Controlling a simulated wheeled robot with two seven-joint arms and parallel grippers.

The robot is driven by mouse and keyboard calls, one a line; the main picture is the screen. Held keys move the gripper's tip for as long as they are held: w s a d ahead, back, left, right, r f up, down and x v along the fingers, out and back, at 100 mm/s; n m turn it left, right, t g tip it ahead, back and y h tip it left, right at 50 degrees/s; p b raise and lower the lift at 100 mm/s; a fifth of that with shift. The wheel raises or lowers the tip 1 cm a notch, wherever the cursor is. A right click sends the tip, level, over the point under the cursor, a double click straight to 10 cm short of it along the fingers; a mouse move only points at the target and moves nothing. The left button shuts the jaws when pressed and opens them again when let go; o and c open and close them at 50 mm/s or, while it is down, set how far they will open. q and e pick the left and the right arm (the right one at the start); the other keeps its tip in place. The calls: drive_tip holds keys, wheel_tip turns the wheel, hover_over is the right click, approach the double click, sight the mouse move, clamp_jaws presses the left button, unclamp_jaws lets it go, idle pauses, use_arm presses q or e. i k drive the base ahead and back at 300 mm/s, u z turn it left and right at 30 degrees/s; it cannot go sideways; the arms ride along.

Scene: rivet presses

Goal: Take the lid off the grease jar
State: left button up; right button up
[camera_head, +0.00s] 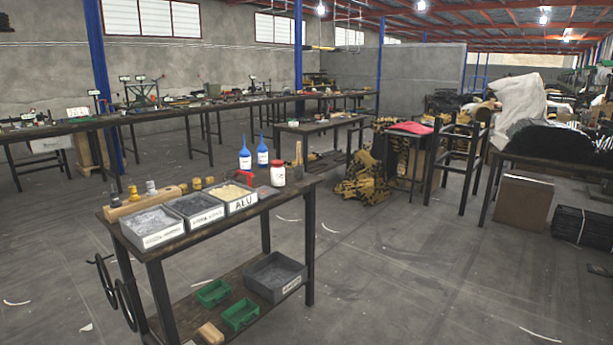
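A small white jar with a red lid (277,165) stands upright at the back right of the near workbench (290,188). The lid sits on top of the jar (277,177); the jar's label is too small to read. It is the only lidded jar I can make out on this bench. Neither of my grippers shows in the head view.
Grey bins, one marked ALU (241,205), line the bench front. A red object (244,178) lies between. Green trays (240,315) and a grey bin (275,278) are on the lower shelf.

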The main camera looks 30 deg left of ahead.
sight(278, 178)
drive_tip(key=z, duration=0.2)
drive_tip(key=i, duration=2.05)
drive_tip(key=u, duration=0.6)
drive_tip(key=i, duration=1.45)
drive_tip(key=u, duration=1.25)
